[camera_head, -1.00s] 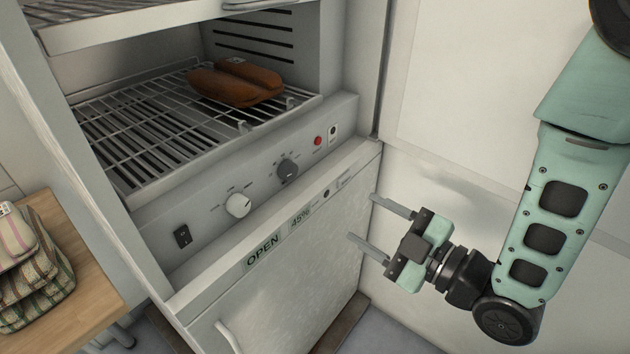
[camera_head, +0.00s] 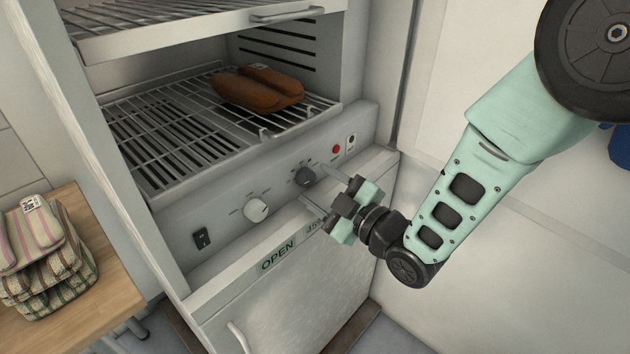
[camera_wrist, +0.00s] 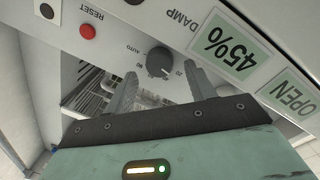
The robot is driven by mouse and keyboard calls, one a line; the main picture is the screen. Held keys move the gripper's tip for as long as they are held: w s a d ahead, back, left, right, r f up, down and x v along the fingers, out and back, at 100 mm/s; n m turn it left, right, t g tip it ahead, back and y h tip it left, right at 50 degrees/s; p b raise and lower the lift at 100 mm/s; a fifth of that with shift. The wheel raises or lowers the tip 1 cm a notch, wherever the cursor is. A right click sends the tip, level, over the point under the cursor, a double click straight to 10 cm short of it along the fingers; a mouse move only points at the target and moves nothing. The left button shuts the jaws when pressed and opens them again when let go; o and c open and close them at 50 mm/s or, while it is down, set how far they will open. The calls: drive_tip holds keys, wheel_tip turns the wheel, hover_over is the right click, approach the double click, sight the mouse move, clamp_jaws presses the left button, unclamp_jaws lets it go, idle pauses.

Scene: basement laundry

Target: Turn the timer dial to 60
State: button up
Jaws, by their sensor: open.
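A dark round dial (camera_head: 304,175) sits on the grey control panel, right of a white dial (camera_head: 256,210). In the wrist view the dark dial (camera_wrist: 158,62) has small numbers and "AUTO" around it. I cannot clearly read which mark it points to, or which dial is the timer. My gripper (camera_head: 314,184) is open and empty in front of the dark dial. In the wrist view my gripper's fingertips (camera_wrist: 160,76) are on either side of the dial's lower edge. I cannot tell whether they touch it.
A red reset button (camera_head: 336,149) is right of the dial and a black rocker switch (camera_head: 202,238) is far left. Above is an open compartment with brown shoe-like items (camera_head: 258,88) on a wire rack (camera_head: 165,150). Folded cloths (camera_head: 45,260) lie on a wooden table (camera_head: 115,270) at left.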

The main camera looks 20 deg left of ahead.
drive_tip(key=shift+x, duration=0.95)
drive_tip(key=c, duration=1)
